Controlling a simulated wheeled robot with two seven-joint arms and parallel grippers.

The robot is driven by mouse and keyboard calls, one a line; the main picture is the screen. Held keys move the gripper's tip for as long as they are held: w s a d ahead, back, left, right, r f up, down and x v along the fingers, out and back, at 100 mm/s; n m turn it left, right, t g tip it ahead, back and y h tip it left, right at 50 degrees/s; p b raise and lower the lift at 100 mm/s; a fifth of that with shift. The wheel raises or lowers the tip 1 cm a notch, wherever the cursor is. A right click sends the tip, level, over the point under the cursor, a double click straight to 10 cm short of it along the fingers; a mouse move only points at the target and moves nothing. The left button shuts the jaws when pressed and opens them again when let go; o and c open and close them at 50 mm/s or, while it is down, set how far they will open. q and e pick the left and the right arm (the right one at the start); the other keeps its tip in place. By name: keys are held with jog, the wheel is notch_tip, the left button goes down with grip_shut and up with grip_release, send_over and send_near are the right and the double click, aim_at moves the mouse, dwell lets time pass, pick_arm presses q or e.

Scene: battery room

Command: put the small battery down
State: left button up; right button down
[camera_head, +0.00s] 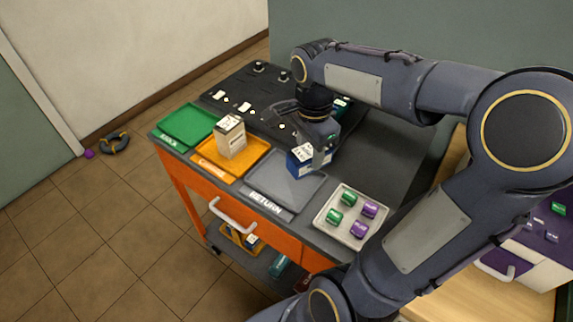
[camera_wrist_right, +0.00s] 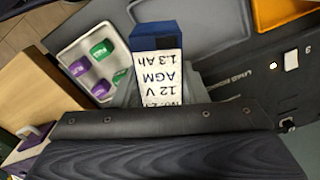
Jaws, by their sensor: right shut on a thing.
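My right gripper (camera_head: 318,153) is shut on a small blue battery (camera_head: 298,164) with a white label. In the right wrist view the battery (camera_wrist_right: 157,38) reads 12 V AGM 1.3 Ah. It is over the back right part of the grey RETURN tray (camera_head: 262,199). I cannot tell whether its base touches the tray. The gripper's fingers partly hide the battery. My left gripper is not in view.
A green tray (camera_head: 188,124) and an orange tray (camera_head: 210,170) holding a beige battery (camera_head: 231,137) lie left of the RETURN tray. A white tray (camera_head: 322,222) of green and purple cells lies right. A black test panel (camera_head: 236,87) is behind.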

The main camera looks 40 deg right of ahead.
jog(key=w+f, duration=0.2)
jog(key=w+a+f, duration=0.1)
jog(key=f, duration=0.1)
jog(key=w+f, duration=0.2)
jog(key=shift+w+a, duration=0.3)
jog(key=shift+a, duration=0.05)
jog(key=shift+w+a+f, duration=0.1)
jog(key=shift+w+f, duration=0.05)
jog(key=shift+f, duration=1.55)
jog(key=shift+f, duration=0.15)
jog(key=c, duration=0.9)
grip_release()
jog(key=shift+o, duration=0.2)
